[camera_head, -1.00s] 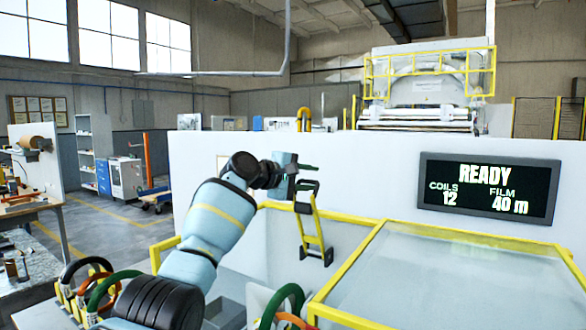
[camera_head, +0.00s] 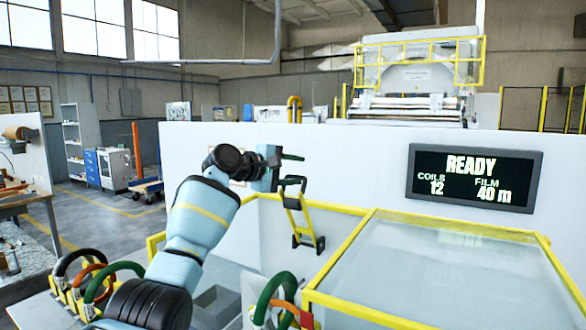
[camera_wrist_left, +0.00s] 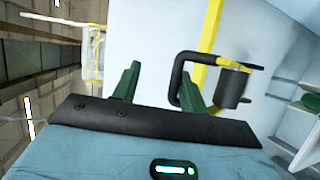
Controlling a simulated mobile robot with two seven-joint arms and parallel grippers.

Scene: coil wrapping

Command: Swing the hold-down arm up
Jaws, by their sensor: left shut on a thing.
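The hold-down arm (camera_head: 299,222) is a yellow bar with a black handle at its top and a black foot at its lower end, in front of the white wall panel in the head view. My left gripper (camera_head: 287,169) is at its top. In the left wrist view the green fingers of my left gripper (camera_wrist_left: 160,80) stand apart. The black handle (camera_wrist_left: 176,80) of the hold-down arm is between them, close to the right finger, which partly overlaps it. The exact contact is hard to see. My right gripper is not in view.
A glass-topped, yellow-framed guard (camera_head: 440,270) fills the right foreground. A dark screen (camera_head: 475,178) reading READY hangs on the white panel (camera_head: 350,150). Several coloured hoses (camera_head: 90,280) are at the lower left. A large machine (camera_head: 410,80) stands behind the panel.

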